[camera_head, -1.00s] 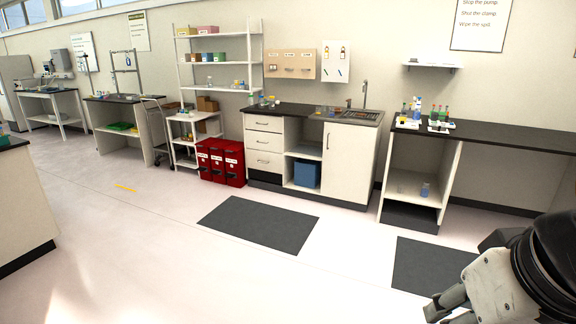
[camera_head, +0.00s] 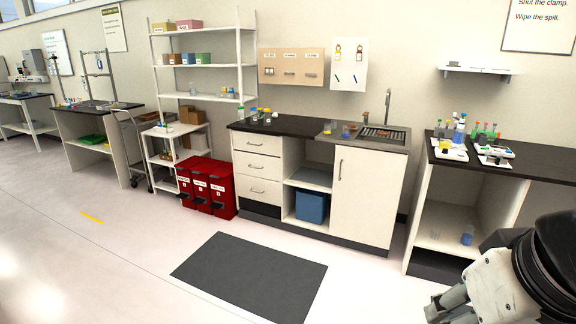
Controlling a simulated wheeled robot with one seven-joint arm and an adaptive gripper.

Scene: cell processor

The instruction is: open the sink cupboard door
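The sink cupboard door (camera_head: 366,200) is a cream panel at the right end of the sink unit, below the sink (camera_head: 383,133). It is shut, with a dark vertical handle (camera_head: 340,169) near its upper left edge. My gripper (camera_head: 446,308) is at the lower right of the view, well apart from the door and nearer to me. Only part of its fingers shows, and I cannot tell whether they are open or shut.
A dark mat (camera_head: 250,278) lies flat on the floor before the sink unit. Red bins (camera_head: 207,188) stand left of the drawers. A black-topped bench (camera_head: 540,165) with bottles and trays stands to the right. The floor ahead is otherwise clear.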

